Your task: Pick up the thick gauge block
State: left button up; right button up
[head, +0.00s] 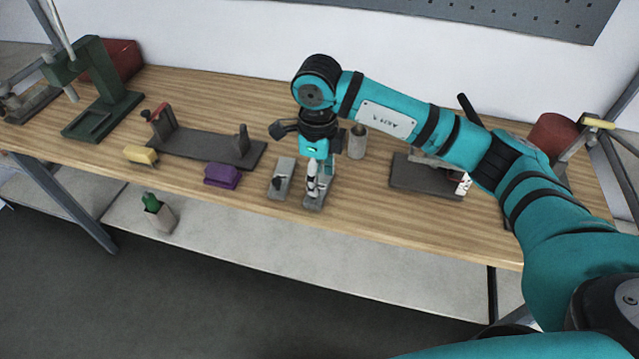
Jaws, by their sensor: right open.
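My right gripper (313,184) is open and points down over the right one of two small grey pieces near the front of the wooden bench. That right grey piece (314,204) is partly hidden by the gripper's fingers. The left grey piece (286,169) lies just beside it with a small dark part on its front end. I cannot tell for sure which grey piece is or carries the thick gauge block, nor whether the fingers touch anything. My left gripper is out of view.
A purple block (221,175) and a yellow block (140,154) lie left of the grey pieces. A dark fixture (205,147) stands behind them, and a green press (103,115) is at far left. A grey cylinder (357,143) stands close right of the gripper. A dark plate (415,178) lies farther right.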

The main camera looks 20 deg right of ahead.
aim_at(312, 203)
jog(key=f, duration=0.1)
jog(key=f+p, duration=0.1)
jog(key=f, duration=0.2)
jog(key=shift+w+a+f+p, duration=0.2)
jog(key=shift+a+f+p, duration=0.05)
jog(key=shift+a+p, duration=0.15)
jog(key=shift+f, duration=0.3)
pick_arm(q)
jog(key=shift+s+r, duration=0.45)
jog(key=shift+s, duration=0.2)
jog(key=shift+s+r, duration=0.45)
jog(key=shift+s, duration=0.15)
pick_arm(e)
jog(key=shift+c, duration=0.4)
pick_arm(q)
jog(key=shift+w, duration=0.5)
pick_arm(e)
grip_shut()
jog(key=shift+r, duration=0.1)
